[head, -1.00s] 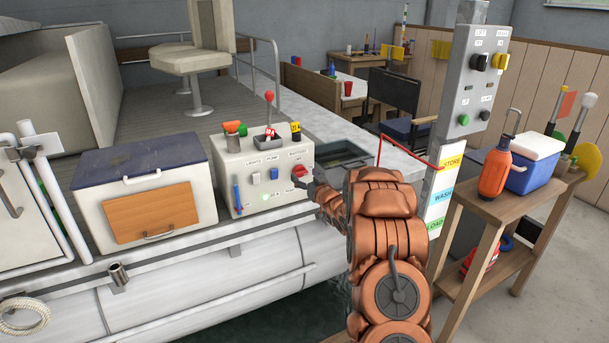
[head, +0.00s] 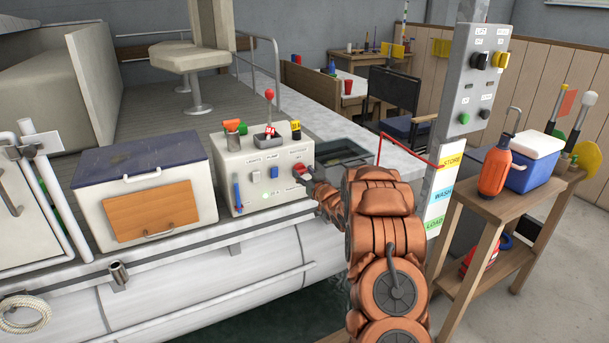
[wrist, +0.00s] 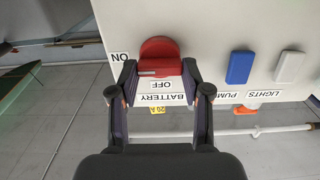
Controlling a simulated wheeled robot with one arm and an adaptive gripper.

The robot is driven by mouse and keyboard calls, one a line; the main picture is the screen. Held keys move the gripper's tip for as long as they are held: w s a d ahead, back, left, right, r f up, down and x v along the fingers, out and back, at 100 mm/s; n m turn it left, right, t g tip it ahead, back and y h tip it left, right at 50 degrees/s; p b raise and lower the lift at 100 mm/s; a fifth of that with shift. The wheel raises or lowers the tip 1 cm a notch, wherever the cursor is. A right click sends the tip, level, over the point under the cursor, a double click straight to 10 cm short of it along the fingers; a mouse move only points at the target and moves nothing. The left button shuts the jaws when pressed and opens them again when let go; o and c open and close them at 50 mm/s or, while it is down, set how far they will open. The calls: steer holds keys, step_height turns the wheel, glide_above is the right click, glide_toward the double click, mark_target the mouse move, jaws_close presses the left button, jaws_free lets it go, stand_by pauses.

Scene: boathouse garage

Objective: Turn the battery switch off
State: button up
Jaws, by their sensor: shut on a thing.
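The battery switch is a red knob (head: 303,172) at the right end of the cream control panel (head: 226,166). In the wrist view the red knob (wrist: 160,50) has a raised grip bar. The BATTERY and OFF labels lie below it and ON lies to its left; the lettering is upside down. My gripper (wrist: 160,78) is shut on the knob, with one finger on each side of its bar. In the head view my gripper (head: 304,183) partly hides the knob and its labels.
Blue (wrist: 240,67) and white (wrist: 289,66) rocker switches sit beside the knob. A red-topped lever (head: 269,96) and orange and yellow items stand on the panel. A grey post (head: 476,90) and a wooden cart (head: 484,200) stand right of my arm.

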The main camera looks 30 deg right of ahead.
steer(key=shift+f+n+b, duration=0.1)
steer(key=shift+n+b, duration=0.3)
steer(key=shift+b, duration=0.35)
steer(key=n+b, duration=0.2)
steer(key=b, duration=0.1)
steer(key=n+b, duration=0.3)
steer(key=b, duration=0.1)
steer(key=n+b, duration=0.2)
steer(key=b, duration=0.1)
steer(key=shift+f+b, duration=0.25)
steer(key=shift+b, duration=0.1)
steer(key=n+b, duration=0.3)
steer(key=shift+r, duration=0.1)
steer(key=n+b, duration=0.3)
steer(key=b, duration=0.1)
steer(key=shift+a+n, duration=0.1)
steer(key=shift+n, duration=0.2)
steer(key=n+b, duration=0.3)
steer(key=shift+r+n, duration=0.1)
steer(key=shift+n, duration=0.3)
steer(key=o, duration=1.2)
steer(key=shift+c, duration=0.2)
